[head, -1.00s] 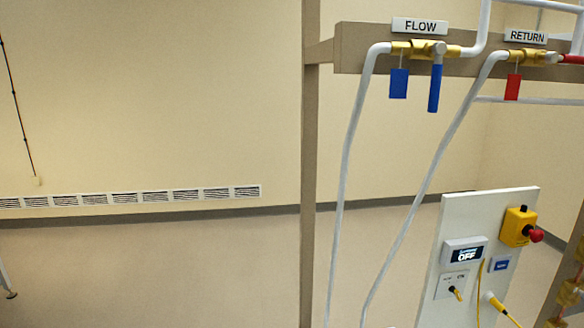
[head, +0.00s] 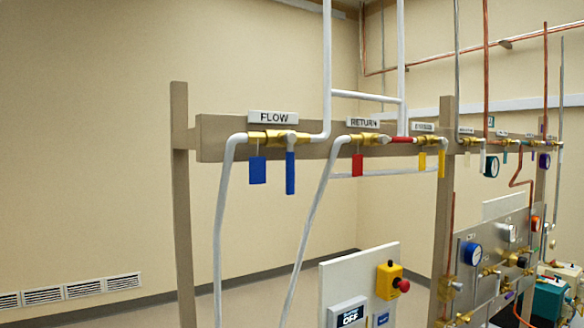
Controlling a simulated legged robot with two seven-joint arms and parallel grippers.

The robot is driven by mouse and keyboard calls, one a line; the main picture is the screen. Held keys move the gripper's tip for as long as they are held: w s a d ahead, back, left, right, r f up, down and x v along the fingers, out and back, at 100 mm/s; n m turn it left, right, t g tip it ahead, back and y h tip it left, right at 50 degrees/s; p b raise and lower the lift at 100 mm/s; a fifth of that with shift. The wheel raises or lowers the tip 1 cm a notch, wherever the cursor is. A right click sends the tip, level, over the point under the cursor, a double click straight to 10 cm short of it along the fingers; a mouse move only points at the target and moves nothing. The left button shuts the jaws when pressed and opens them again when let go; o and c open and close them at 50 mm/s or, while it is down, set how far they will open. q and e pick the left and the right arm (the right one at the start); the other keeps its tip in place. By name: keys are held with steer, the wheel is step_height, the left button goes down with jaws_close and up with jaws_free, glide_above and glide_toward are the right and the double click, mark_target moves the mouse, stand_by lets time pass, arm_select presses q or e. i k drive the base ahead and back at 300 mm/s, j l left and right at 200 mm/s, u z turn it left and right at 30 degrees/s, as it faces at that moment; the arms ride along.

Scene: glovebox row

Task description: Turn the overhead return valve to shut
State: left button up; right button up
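The return valve (head: 366,139) is a brass body on the overhead beam, under a sign (head: 363,123) reading RETURN. Its red lever (head: 404,140) points to the right, roughly along the beam. A red tag (head: 357,164) hangs below the valve. To its left is the flow valve (head: 270,140), under a sign (head: 273,117) reading FLOW, with a blue lever (head: 290,173) hanging straight down and a blue tag (head: 257,170). Neither of my grippers is in view.
White pipes (head: 221,220) run down from both valves. Another valve with a yellow lever (head: 441,163) sits farther right. Below stand a white panel (head: 340,277) with a red-buttoned yellow box (head: 390,280) and a gauge panel (head: 500,262). The left side is open floor and wall.

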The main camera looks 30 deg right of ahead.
mark_target(382, 140)
steer(key=z, duration=1.45)
